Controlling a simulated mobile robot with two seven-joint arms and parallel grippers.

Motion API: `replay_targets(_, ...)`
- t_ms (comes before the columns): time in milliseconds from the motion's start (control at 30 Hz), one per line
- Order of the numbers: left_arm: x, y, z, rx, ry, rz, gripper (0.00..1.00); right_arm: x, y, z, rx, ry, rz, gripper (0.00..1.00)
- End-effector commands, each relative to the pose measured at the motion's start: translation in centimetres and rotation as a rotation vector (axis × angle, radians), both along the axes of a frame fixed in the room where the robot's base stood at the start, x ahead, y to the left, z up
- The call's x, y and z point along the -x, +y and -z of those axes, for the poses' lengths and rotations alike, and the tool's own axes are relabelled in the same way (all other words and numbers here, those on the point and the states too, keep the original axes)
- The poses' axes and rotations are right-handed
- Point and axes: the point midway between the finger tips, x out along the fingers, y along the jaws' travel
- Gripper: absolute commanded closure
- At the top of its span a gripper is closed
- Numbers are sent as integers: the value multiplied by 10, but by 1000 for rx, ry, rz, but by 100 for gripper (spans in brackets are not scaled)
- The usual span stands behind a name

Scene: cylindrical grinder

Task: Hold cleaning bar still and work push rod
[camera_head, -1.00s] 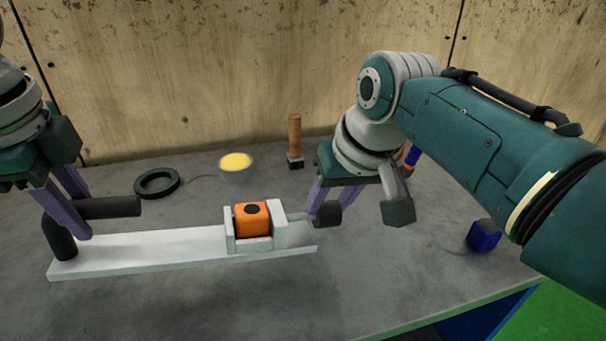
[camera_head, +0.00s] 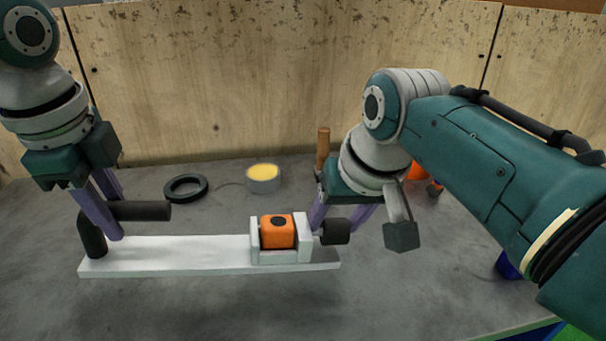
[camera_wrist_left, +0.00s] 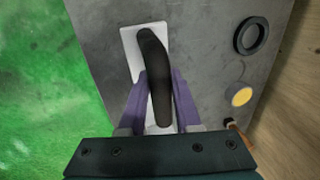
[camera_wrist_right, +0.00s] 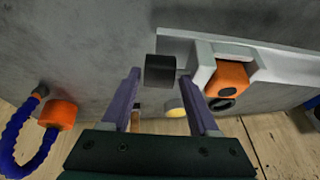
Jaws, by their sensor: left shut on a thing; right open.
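The cleaning bar is a long white plate (camera_head: 180,262) on the table with a block carrying an orange part (camera_head: 278,231) and a black bent handle (camera_head: 140,210) at its left end. My left gripper (camera_head: 112,222) is shut on this handle, which shows between its fingers in the left wrist view (camera_wrist_left: 155,60). The push rod's black knob (camera_head: 336,231) sticks out past the block's right side. My right gripper (camera_head: 340,225) is open, its fingers on either side of the knob. In the right wrist view, the knob (camera_wrist_right: 160,71) lies between the fingertips, with gaps at both sides.
Behind the bar are a black ring (camera_head: 186,188), a bowl of yellow stuff (camera_head: 263,178) and a wooden-handled tool (camera_head: 323,150). A blue hose with orange ends (camera_wrist_right: 60,114) lies to the right. A wooden wall stands behind; the table front is clear.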

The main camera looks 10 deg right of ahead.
Motion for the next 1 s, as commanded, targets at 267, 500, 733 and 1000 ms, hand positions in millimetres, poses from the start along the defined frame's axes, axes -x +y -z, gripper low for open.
replay_targets(267,-1,-4,-1,10,-4,4,100,2,3,-12,-11,-7,-5,28)
replay_targets(500,0,-4,-1,9,-4,4,100,14,0,-39,-11,-8,-6,28)
replay_targets(733,-1,-4,-1,9,-4,4,100,25,-4,-65,-10,-7,-7,28)
replay_targets(1000,-1,-4,-1,9,-4,3,100,31,-6,-75,-7,-3,-6,28)
